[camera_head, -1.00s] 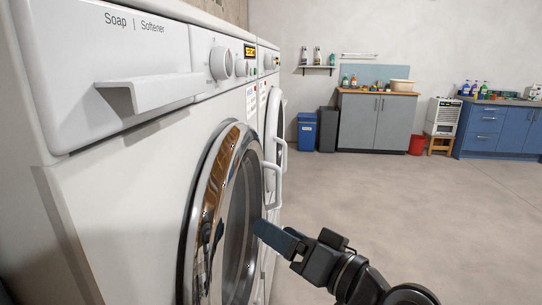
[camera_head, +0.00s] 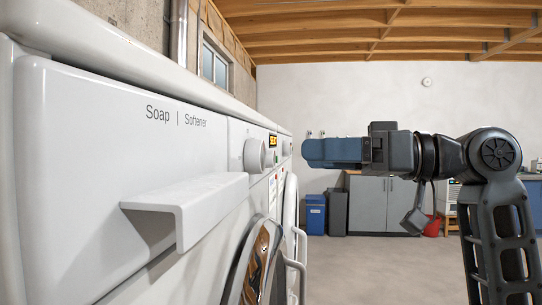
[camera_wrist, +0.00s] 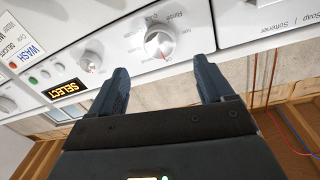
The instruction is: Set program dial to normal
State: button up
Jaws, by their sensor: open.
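The large round program dial (camera_head: 254,155) is on the white washer's front panel, right of the soap drawer. In the wrist view the dial (camera_wrist: 158,42) appears with the panel turned upside down, with printed labels around it, one reading like "Rinse". I cannot clearly read its pointer setting. My gripper (camera_head: 306,150) is at about dial height, its blue fingers pointing left toward the panel. In the wrist view my gripper (camera_wrist: 160,76) is open and empty, with the dial beyond and between its two fingertips, apparently apart from them.
The soap drawer handle (camera_head: 185,207) juts out. The washer's round door (camera_head: 255,262) is below. The floor (camera_head: 360,270) to the right is clear.

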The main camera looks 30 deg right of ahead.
aim_at(263, 153)
jog(key=shift+p+x, duration=0.4)
jog(key=shift+x, duration=3.45)
jog(key=shift+r, duration=0.1)
jog(key=shift+c, duration=0.3)
jog(key=c, duration=1)
